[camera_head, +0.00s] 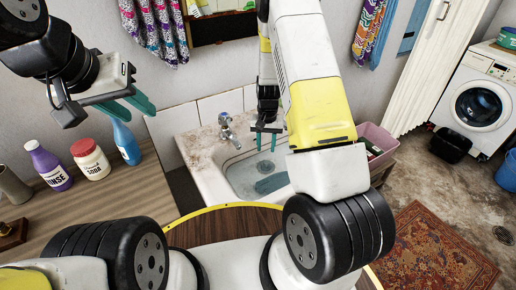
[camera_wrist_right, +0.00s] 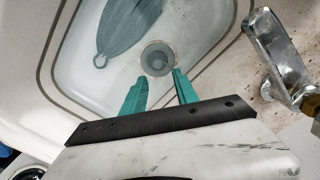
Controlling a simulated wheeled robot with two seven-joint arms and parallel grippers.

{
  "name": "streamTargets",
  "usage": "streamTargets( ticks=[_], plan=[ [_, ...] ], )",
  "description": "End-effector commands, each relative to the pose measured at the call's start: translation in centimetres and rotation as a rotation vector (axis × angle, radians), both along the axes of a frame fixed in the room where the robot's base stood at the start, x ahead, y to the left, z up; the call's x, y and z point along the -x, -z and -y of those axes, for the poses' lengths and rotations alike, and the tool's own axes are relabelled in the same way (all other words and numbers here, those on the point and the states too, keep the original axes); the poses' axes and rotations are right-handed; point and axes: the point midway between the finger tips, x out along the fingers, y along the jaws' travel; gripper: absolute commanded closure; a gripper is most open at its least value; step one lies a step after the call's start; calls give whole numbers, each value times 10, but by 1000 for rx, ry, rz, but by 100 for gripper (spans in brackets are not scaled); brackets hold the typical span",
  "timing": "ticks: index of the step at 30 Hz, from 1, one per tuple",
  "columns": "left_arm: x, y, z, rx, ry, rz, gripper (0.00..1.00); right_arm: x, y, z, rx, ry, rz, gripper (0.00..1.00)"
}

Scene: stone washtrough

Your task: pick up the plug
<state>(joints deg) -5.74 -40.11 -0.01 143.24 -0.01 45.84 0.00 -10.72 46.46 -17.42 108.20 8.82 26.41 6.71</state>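A round grey disc with a pale rim (camera_wrist_right: 157,59) lies on the basin floor in the right wrist view; I take it for the plug in the drain, but cannot tell plug from drain hole. My right gripper (camera_wrist_right: 159,78) is open, its two teal fingers apart and pointing at the disc, with nothing between them. In the head view my right gripper (camera_head: 266,141) hangs over the white basin (camera_head: 211,181), near the tap. My left gripper (camera_head: 134,102) is open and empty, up at the left above the counter.
A metal tap (camera_wrist_right: 280,50) stands close at the right in the wrist view. A dark grey-blue long shape with a loop end (camera_wrist_right: 125,28) lies in the basin. Several bottles, including a purple one (camera_head: 50,168), stand on the wooden counter (camera_head: 110,190). A pink tub (camera_head: 375,140) is right of the basin.

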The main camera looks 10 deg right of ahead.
Motion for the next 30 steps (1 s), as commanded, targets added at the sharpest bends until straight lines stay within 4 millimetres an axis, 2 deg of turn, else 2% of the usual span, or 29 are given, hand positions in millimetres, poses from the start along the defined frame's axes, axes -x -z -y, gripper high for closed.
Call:
streamTargets(
  ticks=[18, 27, 30],
  plan=[
    [0, 0, 0, 0, 0, 0, 64, 4, 78, 2, 4, 1, -6, 64],
    [0, 0, 0, 0, 0, 0, 64, 3, 83, 2, 4, 1, -5, 64],
    [0, 0, 0, 0, 0, 0, 64, 3, 83, 2, 4, 1, -5, 84]
  ],
)
